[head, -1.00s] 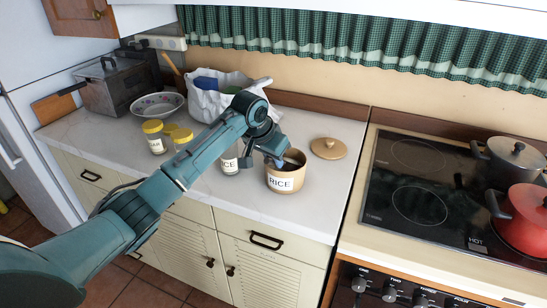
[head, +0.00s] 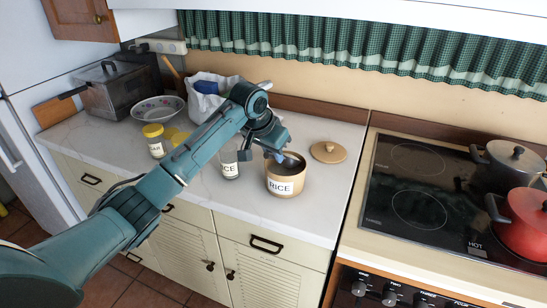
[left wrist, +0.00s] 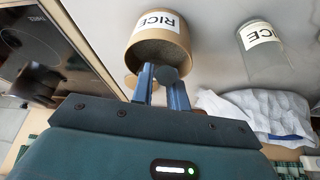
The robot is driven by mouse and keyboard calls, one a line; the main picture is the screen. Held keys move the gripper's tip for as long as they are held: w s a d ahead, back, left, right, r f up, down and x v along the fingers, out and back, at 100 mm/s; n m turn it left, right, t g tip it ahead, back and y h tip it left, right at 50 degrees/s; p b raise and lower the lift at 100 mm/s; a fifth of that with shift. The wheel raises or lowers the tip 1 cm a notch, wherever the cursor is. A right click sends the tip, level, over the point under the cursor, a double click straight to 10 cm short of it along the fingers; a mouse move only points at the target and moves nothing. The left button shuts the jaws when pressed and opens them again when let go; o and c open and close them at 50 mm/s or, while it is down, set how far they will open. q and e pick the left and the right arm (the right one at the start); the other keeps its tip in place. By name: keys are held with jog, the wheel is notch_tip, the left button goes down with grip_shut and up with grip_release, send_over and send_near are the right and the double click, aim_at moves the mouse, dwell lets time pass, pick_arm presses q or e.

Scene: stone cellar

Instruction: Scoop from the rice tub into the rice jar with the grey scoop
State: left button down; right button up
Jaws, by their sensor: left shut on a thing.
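The rice tub (head: 285,183) is a tan round tub labelled RICE, standing open on the counter; it also shows in the left wrist view (left wrist: 150,48). The rice jar (head: 230,165) is clear glass with a white label, left of the tub, partly behind my arm; the left wrist view shows it too (left wrist: 268,62). My left gripper (head: 281,155) is over the tub's mouth, shut on the grey scoop (left wrist: 167,74). Only a dark grey part of the scoop shows between the fingers; its bowl and any rice in it cannot be made out. My right gripper is out of view.
A tan lid (head: 328,151) lies behind the tub. The hob with a grey pot (head: 508,165) and a red pot (head: 522,215) is at right.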

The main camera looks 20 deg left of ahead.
pick_arm(q)
jog(key=shift+r, duration=2.85)
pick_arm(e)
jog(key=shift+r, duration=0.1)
pick_arm(q)
jog(key=shift+s+f+t+b, duration=0.2)
jog(key=shift+f+t+b, duration=0.1)
jog(key=shift+b, duration=0.2)
jog(key=shift+s+a+f+t+h+b, duration=0.2)
jog(key=shift+s+t+h+b, duration=0.1)
jog(key=shift+s+t+b, duration=0.4)
jog(key=shift+a+t+b, duration=0.1)
jog(key=shift+t+b, duration=0.3)
jog(key=shift+b, duration=0.35)
jog(key=shift+s+r+t+h, duration=0.2)
jog(key=shift+t+h, duration=0.1)
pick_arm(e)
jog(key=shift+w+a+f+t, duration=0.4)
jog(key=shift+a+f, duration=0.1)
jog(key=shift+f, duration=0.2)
pick_arm(q)
jog(key=shift+r, duration=0.1)
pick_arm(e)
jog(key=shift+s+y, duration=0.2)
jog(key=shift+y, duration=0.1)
